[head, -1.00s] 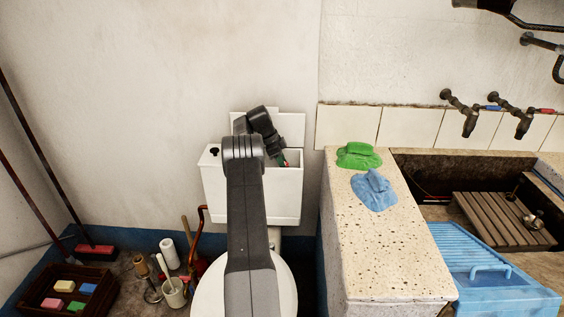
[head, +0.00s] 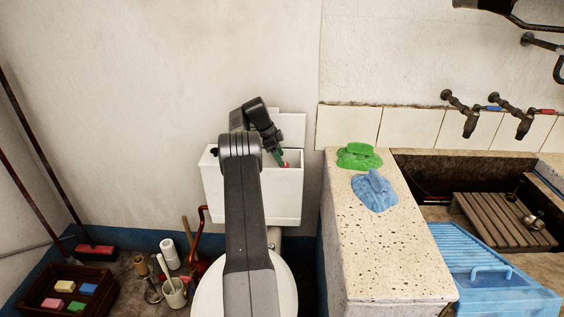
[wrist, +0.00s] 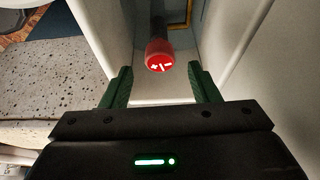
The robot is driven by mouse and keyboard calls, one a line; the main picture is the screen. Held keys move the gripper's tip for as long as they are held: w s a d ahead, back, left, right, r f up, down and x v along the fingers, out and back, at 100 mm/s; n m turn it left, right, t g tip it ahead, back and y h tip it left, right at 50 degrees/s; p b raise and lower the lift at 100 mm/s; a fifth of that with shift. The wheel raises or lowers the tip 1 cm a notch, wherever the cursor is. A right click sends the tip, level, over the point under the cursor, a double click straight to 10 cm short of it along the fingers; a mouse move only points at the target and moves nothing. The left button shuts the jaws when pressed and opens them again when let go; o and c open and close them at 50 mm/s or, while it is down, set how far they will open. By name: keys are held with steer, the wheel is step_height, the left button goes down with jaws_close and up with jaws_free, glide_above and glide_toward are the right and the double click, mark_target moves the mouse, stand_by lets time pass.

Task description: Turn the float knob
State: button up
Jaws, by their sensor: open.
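The float knob (wrist: 159,56) is a red round cap with white plus and minus marks on a dark stem. In the wrist view it sits inside the open white cistern, ahead of my gripper and roughly centred between the fingers. In the head view a small bit of the red knob (head: 287,164) shows at the cistern's opening. My gripper (wrist: 159,84) is open, with its green fingers apart and nothing between the tips. In the head view my gripper (head: 280,158) is at the cistern opening. The white cistern (head: 283,203) is partly hidden by my arm.
The cistern walls stand close on both sides of the gripper. A speckled stone ledge (head: 385,250) with a green cloth (head: 358,156) and a blue cloth (head: 374,190) is to the right. A crate (head: 35,288) and brushes stand on the floor at left.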

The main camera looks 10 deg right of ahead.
steer(key=p+v, duration=0.2)
steer(key=v, duration=0.8)
steer(key=shift+a, duration=0.1)
steer(key=b+x, duration=0.2)
steer(key=x, duration=1.1)
steer(key=shift+d+f, duration=0.25)
steer(key=shift+f, duration=0.05)
